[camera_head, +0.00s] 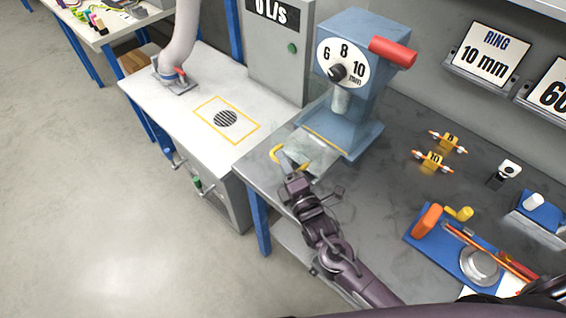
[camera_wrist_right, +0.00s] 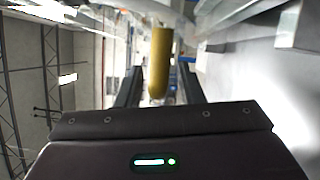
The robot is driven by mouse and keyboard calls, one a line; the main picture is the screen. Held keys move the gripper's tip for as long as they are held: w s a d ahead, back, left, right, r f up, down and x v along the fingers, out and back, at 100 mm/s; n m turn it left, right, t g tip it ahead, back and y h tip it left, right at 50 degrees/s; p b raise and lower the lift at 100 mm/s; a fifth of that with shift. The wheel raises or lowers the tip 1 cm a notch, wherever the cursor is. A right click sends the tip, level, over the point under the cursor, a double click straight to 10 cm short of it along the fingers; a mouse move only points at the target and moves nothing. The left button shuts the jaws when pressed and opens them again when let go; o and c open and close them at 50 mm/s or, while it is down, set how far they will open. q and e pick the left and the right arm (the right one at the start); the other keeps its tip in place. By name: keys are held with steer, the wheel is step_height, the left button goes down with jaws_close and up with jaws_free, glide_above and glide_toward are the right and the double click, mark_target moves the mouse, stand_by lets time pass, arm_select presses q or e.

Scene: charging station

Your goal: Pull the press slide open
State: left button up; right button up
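The blue press (camera_head: 357,60) with a 6-8-10 dial and a red lever stands on the grey bench. A pale metal slide (camera_head: 312,150) lies at its base, with a yellow handle (camera_head: 276,154) at its front left end. My right gripper (camera_head: 287,164) is at this handle, partly covering it. In the right wrist view the yellow handle (camera_wrist_right: 160,62) sits between the two dark fingers, with a narrow gap visible on each side, so the gripper looks open around it. Whether a finger touches it is hard to tell. My left gripper is not in view.
A white table (camera_head: 180,110) with an orange-outlined vent adjoins the bench on the left. Open floor (camera_head: 90,200) is at the left.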

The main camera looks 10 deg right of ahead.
steer(key=b+v, duration=0.1)
steer(key=v, duration=0.6)
steer(key=shift+s, duration=0.2)
steer(key=shift+f, duration=0.1)
